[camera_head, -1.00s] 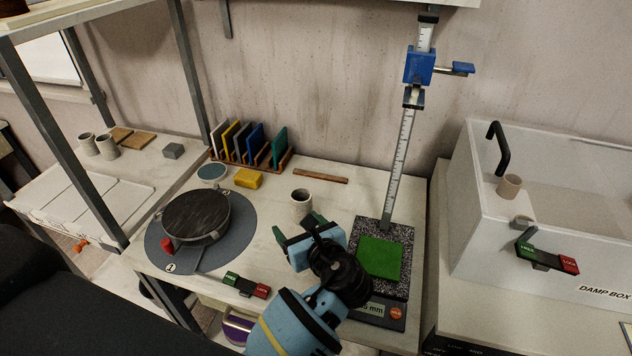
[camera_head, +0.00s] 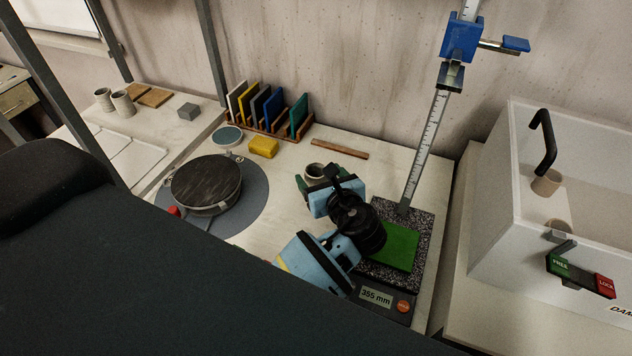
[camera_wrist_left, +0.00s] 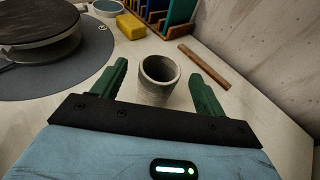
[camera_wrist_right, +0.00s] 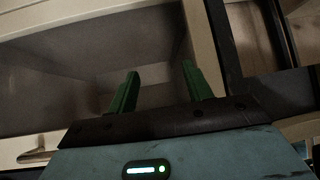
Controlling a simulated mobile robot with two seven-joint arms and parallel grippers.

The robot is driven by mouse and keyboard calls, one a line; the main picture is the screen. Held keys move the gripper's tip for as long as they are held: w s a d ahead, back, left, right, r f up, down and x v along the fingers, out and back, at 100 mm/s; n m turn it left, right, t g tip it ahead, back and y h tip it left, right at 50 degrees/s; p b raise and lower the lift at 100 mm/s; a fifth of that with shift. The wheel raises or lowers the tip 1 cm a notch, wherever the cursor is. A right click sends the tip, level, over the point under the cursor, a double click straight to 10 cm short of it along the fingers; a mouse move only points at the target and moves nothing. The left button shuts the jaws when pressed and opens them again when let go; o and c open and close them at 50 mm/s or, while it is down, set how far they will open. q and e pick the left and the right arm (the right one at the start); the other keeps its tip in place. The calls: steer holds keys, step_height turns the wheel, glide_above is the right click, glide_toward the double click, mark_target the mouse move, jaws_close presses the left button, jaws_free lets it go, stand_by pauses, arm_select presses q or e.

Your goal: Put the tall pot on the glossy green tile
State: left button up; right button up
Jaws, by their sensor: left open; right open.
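A grey clay pot (camera_head: 314,172) stands upright on the worktable, partly hidden by my left gripper (camera_head: 318,182) in the head view. In the left wrist view the pot (camera_wrist_left: 158,88) is between the two green fingers of my open left gripper (camera_wrist_left: 152,57), with gaps on both sides. The glossy green tile (camera_head: 402,246) lies bare on the speckled slab of the height gauge, right of my left gripper. My right gripper (camera_wrist_right: 160,70) is open and empty over a dim, box-like space. It is not visible in the head view.
A banding wheel (camera_head: 206,182) stands left of the pot. Behind are a yellow sponge (camera_head: 263,147), a rack of coloured tiles (camera_head: 268,110) and a wooden strip (camera_head: 340,148). The gauge's upright ruler (camera_head: 425,150) rises behind the tile. The white damp box (camera_head: 490,215) is at right.

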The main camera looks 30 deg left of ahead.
mark_target(313, 165)
arm_select(q)
steer(key=x, duration=0.5)
steer(key=shift+r, duration=0.1)
steer(key=c, duration=1.2)
steer(key=shift+w, duration=0.1)
